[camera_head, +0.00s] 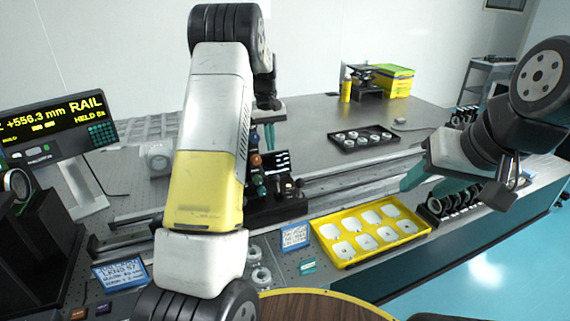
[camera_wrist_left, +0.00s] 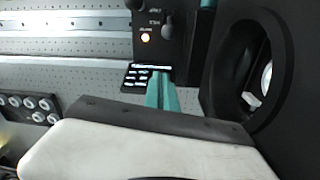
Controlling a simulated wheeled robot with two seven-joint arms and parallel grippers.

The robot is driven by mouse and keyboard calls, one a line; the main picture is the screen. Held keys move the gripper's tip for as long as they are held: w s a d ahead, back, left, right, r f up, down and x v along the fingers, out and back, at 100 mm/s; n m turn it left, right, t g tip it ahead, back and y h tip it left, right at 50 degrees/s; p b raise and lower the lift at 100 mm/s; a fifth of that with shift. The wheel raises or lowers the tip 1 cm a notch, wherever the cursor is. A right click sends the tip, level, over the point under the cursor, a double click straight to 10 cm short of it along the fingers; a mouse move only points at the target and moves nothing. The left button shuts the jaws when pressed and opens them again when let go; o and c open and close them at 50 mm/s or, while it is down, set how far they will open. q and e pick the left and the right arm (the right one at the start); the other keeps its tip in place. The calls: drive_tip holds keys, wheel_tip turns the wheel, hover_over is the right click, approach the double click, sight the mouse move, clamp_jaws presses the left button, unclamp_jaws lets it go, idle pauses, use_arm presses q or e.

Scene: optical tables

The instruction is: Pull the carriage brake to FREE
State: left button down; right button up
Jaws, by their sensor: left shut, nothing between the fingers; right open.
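The dark carriage (camera_head: 283,208) sits on the long rail, partly behind my left arm in the head view. My right gripper (camera_head: 432,186) is open and empty at the right.
A readout (camera_head: 55,130) at the left reads RAIL, +556.3 mm and HELD. A yellow tray (camera_head: 336,254) with pale pads lies in front of the rail (camera_head: 350,182). A black tray (camera_head: 345,147) of round parts lies behind it. Black ring holders (camera_head: 452,208) stand at right.

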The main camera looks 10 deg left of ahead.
sight(273, 166)
use_arm(q)
drive_tip(key=f, duration=0.9)
drive_tip(key=shift+w+d+f, duration=0.15)
drive_tip(key=shift+d+f, duration=0.1)
drive_tip(key=shift+f, duration=0.05)
drive_tip(key=s, duration=0.1)
drive_tip(key=s+d, duration=0.1)
drive_tip(key=shift+s+d+r, duration=0.15)
drive_tip(key=shift+s+r, duration=0.2)
drive_tip(key=shift+r, duration=0.05)
drive_tip(key=shift+s+d+r, duration=0.1)
drive_tip(key=shift+s, duration=0.3)
